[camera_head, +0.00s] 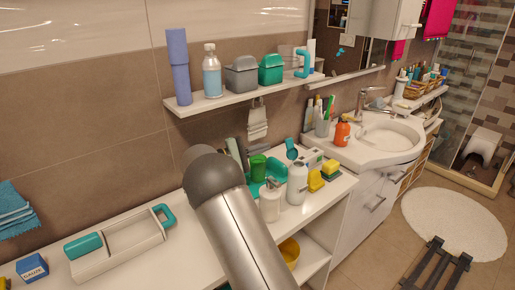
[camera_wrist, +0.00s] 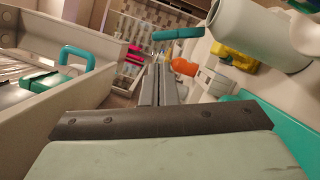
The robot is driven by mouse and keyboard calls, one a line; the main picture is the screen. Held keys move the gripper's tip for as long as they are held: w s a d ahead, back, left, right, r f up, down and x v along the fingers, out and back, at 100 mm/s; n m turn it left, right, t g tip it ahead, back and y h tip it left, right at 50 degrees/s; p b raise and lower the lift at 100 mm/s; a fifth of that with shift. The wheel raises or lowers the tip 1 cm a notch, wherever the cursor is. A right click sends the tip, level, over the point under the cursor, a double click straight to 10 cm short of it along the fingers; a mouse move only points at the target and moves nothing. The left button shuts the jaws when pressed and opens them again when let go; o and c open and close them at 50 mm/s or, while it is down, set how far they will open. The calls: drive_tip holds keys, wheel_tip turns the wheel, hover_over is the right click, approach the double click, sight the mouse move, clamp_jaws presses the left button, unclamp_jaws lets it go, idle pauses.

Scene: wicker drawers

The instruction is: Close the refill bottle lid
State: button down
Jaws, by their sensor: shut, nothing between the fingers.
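The refill bottle appears to be the white bottle (camera_head: 297,185) on the counter in the head view, with a round teal lid (camera_head: 291,149) showing above and behind it. In the wrist view the white bottle (camera_wrist: 262,32) is large at the upper right, and the teal lid (camera_wrist: 178,33) sticks out from its mouth end, swung open. My gripper (camera_wrist: 158,68) is shut and empty, its grey fingers pointing forward just below the lid in the picture. I cannot tell whether they touch it. In the head view my arm hides most of the gripper.
A pump bottle (camera_head: 270,203), a green cup (camera_head: 257,166) and a yellow sponge (camera_head: 330,168) stand close around the bottle. A white caddy with a teal handle (camera_head: 166,214) lies left on the counter. A wall shelf (camera_head: 240,98) with bottles hangs above.

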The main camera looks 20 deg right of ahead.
sight(291, 149)
drive_tip(key=d, duration=0.3)
drive_tip(key=d+p, duration=0.1)
drive_tip(key=d, duration=0.1)
drive_tip(key=shift+w+d+r, duration=0.1)
drive_tip(key=shift+d+r, duration=0.2)
drive_tip(key=shift+d, duration=0.05)
